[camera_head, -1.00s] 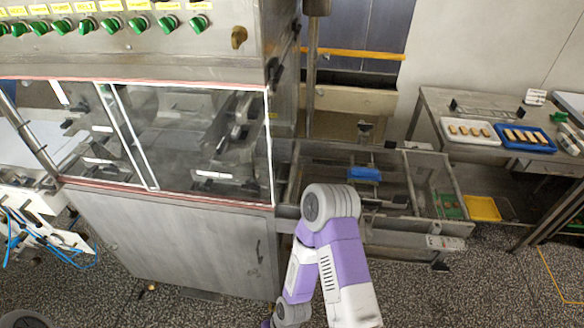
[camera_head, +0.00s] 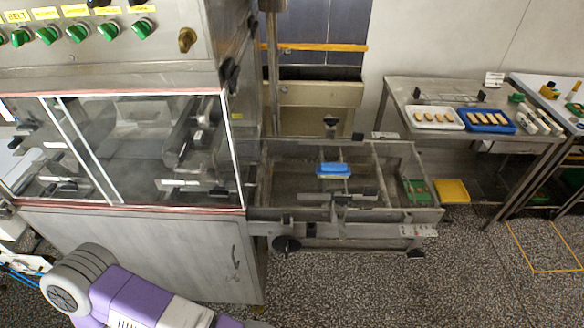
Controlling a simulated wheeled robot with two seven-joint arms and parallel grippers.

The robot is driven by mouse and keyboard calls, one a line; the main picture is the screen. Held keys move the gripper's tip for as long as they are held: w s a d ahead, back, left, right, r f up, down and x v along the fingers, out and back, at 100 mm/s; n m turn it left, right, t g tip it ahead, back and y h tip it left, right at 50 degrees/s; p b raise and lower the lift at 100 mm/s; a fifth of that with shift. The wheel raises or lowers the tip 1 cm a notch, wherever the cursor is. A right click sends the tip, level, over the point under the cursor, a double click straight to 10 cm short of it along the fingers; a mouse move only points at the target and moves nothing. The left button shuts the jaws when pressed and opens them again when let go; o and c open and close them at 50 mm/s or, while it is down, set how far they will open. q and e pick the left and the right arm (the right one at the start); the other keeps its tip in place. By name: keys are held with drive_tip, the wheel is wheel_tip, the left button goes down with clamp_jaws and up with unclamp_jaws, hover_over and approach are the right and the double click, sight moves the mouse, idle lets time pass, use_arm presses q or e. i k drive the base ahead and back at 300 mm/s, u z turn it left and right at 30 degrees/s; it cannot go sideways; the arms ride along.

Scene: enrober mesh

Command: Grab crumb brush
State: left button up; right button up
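A small blue item (camera_head: 333,170) lies on a crossbar of the open metal frame right of the machine. It may be the crumb brush, but bristles and a handle are too small to make out. One of my arms, purple and white, shows at the bottom left, well apart from the blue item. Neither of my grippers is in view, so their fingers are hidden.
The enrober cabinet (camera_head: 150,240) fills the left. A steel table (camera_head: 400,105) at the back right holds a white tray (camera_head: 457,122) and a blue tray (camera_head: 512,128) of bars. A yellow bin (camera_head: 452,191) stands below. Speckled floor (camera_head: 400,290) in front is clear.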

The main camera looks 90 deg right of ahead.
sight(331, 170)
drive_tip(key=u, duration=0.05)
drive_tip(key=k, duration=1.6)
drive_tip(key=z, duration=0.9)
